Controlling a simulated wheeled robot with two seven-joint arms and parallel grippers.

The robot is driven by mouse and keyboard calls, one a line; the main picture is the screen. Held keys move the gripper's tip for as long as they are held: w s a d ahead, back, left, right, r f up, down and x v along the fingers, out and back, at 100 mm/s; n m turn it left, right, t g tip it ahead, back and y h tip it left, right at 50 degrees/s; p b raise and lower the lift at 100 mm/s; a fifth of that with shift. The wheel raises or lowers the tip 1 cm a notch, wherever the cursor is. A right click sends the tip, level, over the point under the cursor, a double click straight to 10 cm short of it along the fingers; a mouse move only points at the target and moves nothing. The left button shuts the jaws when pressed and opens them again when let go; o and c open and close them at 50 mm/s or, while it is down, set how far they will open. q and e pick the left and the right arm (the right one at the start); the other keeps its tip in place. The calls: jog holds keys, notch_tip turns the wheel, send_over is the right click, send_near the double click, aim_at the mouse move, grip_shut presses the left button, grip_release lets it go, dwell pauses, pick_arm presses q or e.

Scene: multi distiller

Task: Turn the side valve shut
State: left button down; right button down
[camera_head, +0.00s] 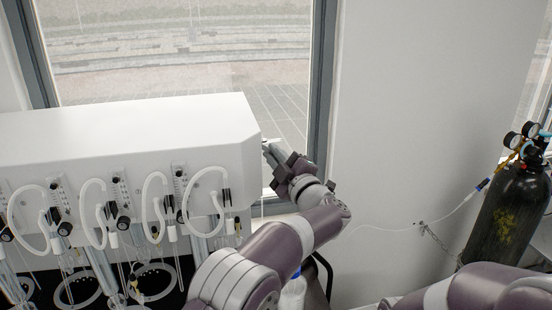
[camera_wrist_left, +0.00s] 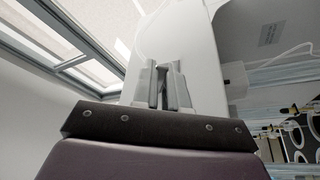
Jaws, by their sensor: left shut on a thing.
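The white multi distiller (camera_head: 130,135) fills the left of the head view, and its white body also shows in the left wrist view (camera_wrist_left: 198,60). My left gripper (camera_head: 268,148) is at the right end of this body, near its upper side edge. In the left wrist view its two fingers (camera_wrist_left: 169,86) are close together against the white casing, shut on the side valve. The valve itself is mostly hidden by the fingers, so its turn angle cannot be told. My right arm shows at the lower right of the head view; its gripper is out of view.
Several looped white tubes (camera_head: 157,195) and small valves hang on the distiller's front. A window (camera_head: 185,50) is behind it. A dark gas cylinder (camera_head: 505,215) with gauges stands at the right. A bottle (camera_head: 292,292) is below my left arm.

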pick_arm(q)
jog(key=shift+f, duration=0.25)
jog(key=c, duration=1.4)
grip_release()
jog(key=shift+o, duration=1.2)
jog(key=shift+s+r, duration=0.15)
jog(key=b+v, duration=0.6)
jog(key=v, duration=0.6)
jog(key=shift+s+d, duration=0.2)
jog(key=shift+s, duration=0.05)
